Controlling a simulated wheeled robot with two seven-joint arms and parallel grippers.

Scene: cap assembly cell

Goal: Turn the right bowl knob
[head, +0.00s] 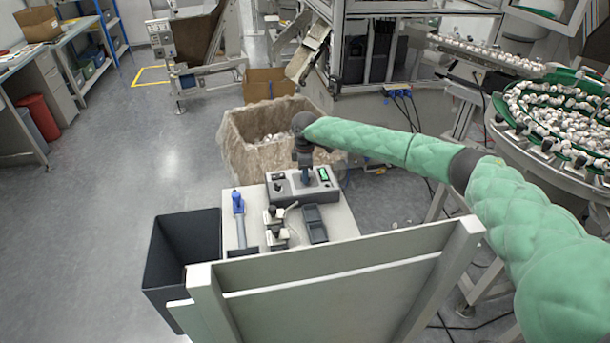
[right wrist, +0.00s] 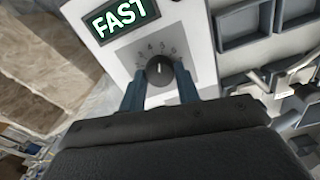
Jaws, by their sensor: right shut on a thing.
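The control box (head: 290,193) stands on the small white table, with a lit green display (head: 324,174) at its right. In the right wrist view the display (right wrist: 122,17) reads "FAST". Below it is a round dark knob (right wrist: 160,68) with a white pointer mark and a ring of printed numbers. My right gripper (right wrist: 161,76) has one finger on each side of the knob and is shut on it. In the head view my right gripper (head: 304,172) points down onto the box and hides the knob. My left gripper is out of view.
A blue-handled tool (head: 239,204), small metal fixtures (head: 273,216) and a dark tray (head: 314,222) share the white table. A dark bin (head: 180,250) stands at its left. A lined carton (head: 240,150) is behind. A green bowl feeder (head: 570,105) with white caps is at right.

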